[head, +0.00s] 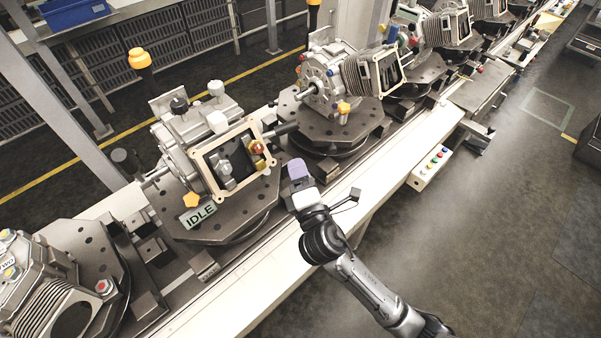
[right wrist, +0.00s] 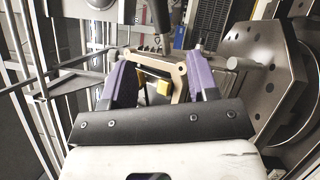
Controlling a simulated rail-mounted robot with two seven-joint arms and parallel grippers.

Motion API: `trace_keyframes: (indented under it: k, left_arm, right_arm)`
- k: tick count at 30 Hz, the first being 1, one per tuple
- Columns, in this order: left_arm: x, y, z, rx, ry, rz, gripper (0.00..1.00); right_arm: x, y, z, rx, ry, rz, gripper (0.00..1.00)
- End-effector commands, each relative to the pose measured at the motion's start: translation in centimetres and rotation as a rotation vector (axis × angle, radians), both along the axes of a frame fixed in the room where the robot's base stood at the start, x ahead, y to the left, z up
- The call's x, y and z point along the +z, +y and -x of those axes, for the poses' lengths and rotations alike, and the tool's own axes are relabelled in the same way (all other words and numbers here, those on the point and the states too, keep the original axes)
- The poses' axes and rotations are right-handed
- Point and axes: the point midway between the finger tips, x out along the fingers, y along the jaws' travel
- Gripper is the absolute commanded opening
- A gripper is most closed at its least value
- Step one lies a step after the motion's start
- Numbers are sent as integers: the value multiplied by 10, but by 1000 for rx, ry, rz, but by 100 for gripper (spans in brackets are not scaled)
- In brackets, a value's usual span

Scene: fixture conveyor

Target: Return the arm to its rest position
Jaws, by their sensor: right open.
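My right arm (head: 365,285) reaches in from the lower right in the head view. Its gripper (head: 298,170) has purple fingers and hovers by the near edge of the conveyor, between two fixtures. In the right wrist view the two purple fingers stand apart and the gripper (right wrist: 160,75) is open. A tan frame (right wrist: 180,85) and a small yellow part (right wrist: 163,88) show between and beyond the fingers; I see no grip on them. My left gripper is not in view.
A grey engine housing (head: 180,130) sits on a round fixture marked IDLE (head: 198,216), left of my right gripper. Another housing (head: 320,80) sits just behind it. A button box (head: 430,167) is at the right. The floor (head: 480,250) to the right is clear.

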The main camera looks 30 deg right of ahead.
Motion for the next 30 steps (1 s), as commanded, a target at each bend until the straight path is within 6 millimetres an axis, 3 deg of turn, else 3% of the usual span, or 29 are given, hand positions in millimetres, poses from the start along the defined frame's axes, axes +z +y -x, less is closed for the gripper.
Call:
trace_keyframes:
  k: [15, 19, 23, 30]
  left_arm:
    - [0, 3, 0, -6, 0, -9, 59]
    - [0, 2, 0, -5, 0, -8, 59]
    - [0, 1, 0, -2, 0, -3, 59]
    - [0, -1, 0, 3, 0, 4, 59]
  right_arm:
    - [0, 0, 0, 0, -1, -2, 55]
    - [-1, -1, 0, 4, -14, -70, 55]
    - [-16, -12, 2, -47, 2, -317, 55]
    - [-47, -18, 27, -188, 118, -1052, 55]
